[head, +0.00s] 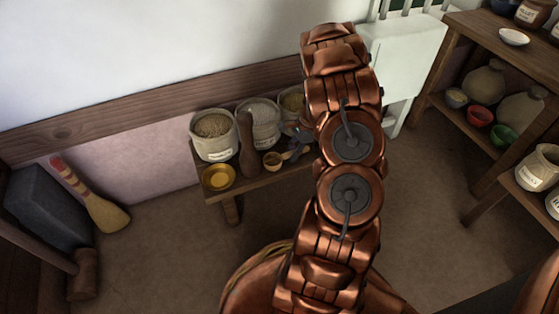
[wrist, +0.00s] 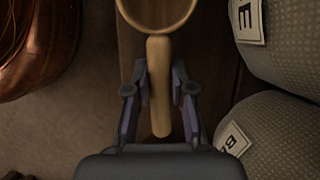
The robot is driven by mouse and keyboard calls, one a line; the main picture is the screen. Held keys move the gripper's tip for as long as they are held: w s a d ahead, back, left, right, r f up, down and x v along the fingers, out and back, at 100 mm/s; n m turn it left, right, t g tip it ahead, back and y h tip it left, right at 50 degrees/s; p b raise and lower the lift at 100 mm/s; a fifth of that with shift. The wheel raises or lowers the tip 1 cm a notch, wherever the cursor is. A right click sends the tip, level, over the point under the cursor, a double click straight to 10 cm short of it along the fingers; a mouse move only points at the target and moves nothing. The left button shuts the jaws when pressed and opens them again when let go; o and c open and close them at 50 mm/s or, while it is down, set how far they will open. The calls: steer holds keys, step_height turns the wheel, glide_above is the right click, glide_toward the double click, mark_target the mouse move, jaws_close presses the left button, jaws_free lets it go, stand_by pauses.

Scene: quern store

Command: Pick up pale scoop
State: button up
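The pale scoop (head: 272,161) is a small wooden scoop with a round bowl, lying on a low wooden bench (head: 225,190) in the head view. In the wrist view its bowl is at the top edge, partly cut off, and its handle (wrist: 159,90) points down toward my palm. My gripper (wrist: 160,72) is open, with one finger on each side of the handle. Narrow gaps seem to show between fingers and handle.
White labelled sacks (head: 213,135) of grain stand along the back of the bench. A shelf (head: 470,125) with jars and bowls is at right.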

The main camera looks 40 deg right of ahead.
jaws_close()
